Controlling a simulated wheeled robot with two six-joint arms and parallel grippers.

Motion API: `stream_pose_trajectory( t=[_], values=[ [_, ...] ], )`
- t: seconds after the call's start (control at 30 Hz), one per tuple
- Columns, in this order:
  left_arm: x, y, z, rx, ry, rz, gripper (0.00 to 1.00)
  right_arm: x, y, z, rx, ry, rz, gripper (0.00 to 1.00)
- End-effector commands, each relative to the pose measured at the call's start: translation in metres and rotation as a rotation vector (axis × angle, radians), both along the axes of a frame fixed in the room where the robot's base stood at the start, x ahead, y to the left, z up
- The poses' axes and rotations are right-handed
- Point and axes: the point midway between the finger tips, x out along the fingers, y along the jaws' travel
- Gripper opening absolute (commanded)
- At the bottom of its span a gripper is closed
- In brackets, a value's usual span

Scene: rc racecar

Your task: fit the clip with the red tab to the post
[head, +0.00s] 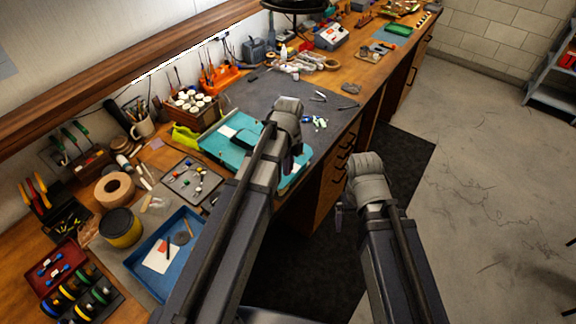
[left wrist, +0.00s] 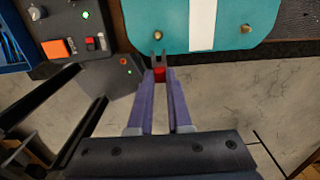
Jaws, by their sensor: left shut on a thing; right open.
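My left gripper (left wrist: 160,100) is shut on the clip with the red tab (left wrist: 159,74), seen in the left wrist view. The clip's dark end points at the left brass post (left wrist: 158,35) on the teal car body (left wrist: 205,22). The clip lies just short of that post in the picture; I cannot tell whether they touch. A second post (left wrist: 245,29) stands to the right of the white stripe. In the head view the teal body (head: 217,145) lies on the bench, and my left arm hides part of it. My right gripper (head: 340,212) is open and empty, off the bench's front edge.
A grey panel (left wrist: 75,25) with buttons stands left of the body in the left wrist view. A parts tray (head: 190,180) and a blue tray (head: 165,255) lie left of my left arm. Floor (head: 480,200) to the right is free.

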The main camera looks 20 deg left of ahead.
Motion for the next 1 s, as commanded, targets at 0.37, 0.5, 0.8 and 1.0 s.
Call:
stream_pose_trajectory(
  t=[0.37,0.5,0.8,1.0],
  values=[
    [0.000,0.000,-0.019,0.000,0.000,0.001,0.00,0.000,0.000,-0.019,0.000,0.000,0.002,1.00],
    [0.000,0.000,-0.030,0.000,0.000,0.001,0.00,0.000,0.000,-0.030,-0.001,0.000,0.004,1.00],
    [0.000,0.000,-0.052,0.000,0.000,0.001,0.00,0.000,0.000,-0.052,-0.001,0.000,0.003,1.00],
    [0.000,0.000,-0.058,0.000,0.000,0.001,0.00,0.000,0.000,-0.058,-0.001,0.000,0.003,1.00]
  ],
)
